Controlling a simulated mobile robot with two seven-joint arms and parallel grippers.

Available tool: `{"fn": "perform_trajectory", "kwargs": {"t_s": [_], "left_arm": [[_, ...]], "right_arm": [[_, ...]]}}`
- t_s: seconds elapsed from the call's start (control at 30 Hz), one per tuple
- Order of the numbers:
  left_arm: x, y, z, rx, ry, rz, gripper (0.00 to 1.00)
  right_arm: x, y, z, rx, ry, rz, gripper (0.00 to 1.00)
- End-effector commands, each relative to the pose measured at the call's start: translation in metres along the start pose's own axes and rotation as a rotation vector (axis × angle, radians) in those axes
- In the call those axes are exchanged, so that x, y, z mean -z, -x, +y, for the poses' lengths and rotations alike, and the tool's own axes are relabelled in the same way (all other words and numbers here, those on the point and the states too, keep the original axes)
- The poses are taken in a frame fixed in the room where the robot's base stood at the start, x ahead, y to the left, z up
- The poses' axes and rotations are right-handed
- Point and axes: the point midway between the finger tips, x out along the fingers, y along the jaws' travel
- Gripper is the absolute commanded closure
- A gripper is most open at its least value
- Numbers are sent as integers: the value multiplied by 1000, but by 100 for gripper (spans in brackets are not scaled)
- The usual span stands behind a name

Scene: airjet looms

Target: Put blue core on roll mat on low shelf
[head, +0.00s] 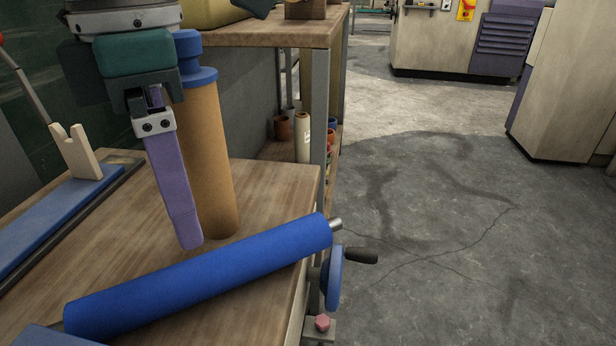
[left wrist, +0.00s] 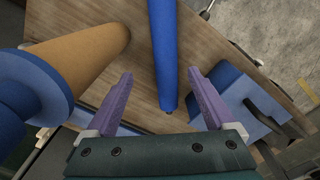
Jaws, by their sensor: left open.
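The blue core (head: 205,275), a long blue cylinder with a metal stub at its right end, lies slantwise on the wooden bench top. My left gripper (head: 186,238) is open and points down just behind the core, one finger hiding the other. In the left wrist view, the blue core (left wrist: 165,50) shows between the two spread purple fingers of my left gripper (left wrist: 161,76), with gaps on both sides. I cannot make out a roll mat. A low shelf (head: 275,151) with small rolls is partly visible beyond the bench. My right gripper is not in view.
A tan roll with a blue collar (head: 205,150) stands upright close beside my left gripper. A blue handwheel (head: 334,278) sits at the bench's right edge. A cream forked support (head: 78,152) stands on a blue strip at left. The grey floor at right is clear.

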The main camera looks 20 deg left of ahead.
Motion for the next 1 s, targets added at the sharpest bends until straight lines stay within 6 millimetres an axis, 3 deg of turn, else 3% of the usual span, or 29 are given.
{"fn": "perform_trajectory", "kwargs": {"t_s": [0.1,0.37,0.6,0.87,1.0], "left_arm": [[0,-23,-2,5,-2,2,12],[-4,-49,-6,7,-5,-1,12],[-10,-86,-11,8,-3,0,12],[-10,-88,-11,7,-4,-4,12],[-10,-88,-11,7,-4,-3,26]], "right_arm": [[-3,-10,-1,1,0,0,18],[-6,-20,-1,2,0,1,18],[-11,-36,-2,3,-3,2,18],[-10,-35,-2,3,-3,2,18],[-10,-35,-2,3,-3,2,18]]}}
